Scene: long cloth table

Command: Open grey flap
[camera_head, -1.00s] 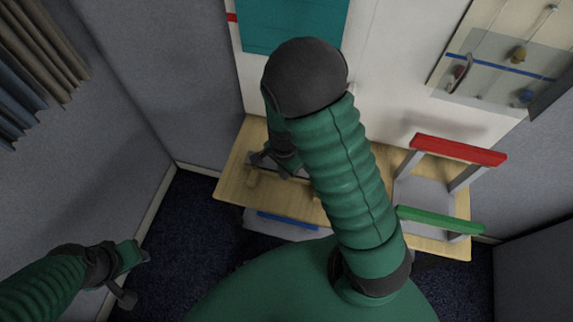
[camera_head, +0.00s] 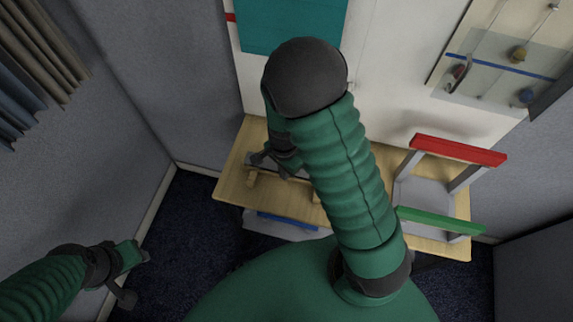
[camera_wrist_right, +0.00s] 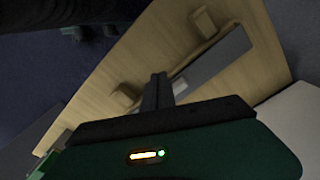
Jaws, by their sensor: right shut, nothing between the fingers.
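A long grey strip, which looks like the grey flap (camera_wrist_right: 215,62), lies in the wooden table top (camera_wrist_right: 150,45) in the right wrist view. Two light wooden blocks (camera_wrist_right: 203,22) (camera_wrist_right: 124,96) stand along its edge. My right gripper (camera_wrist_right: 158,82) is shut and empty; its fingertips are near the strip's lower end, and I cannot tell whether they touch it. In the head view my right gripper (camera_head: 268,160) is over the table's left part, and my arm hides much of the strip. My left gripper (camera_head: 138,275) is low at the left, away from the table; its jaw state is unclear.
A grey frame with a red bar (camera_head: 458,150) and a green bar (camera_head: 440,220) stands on the table's right side. A blue strip (camera_head: 288,221) is below the front edge. A wall panel with knobs (camera_head: 505,58) is at upper right. Grey walls enclose the left.

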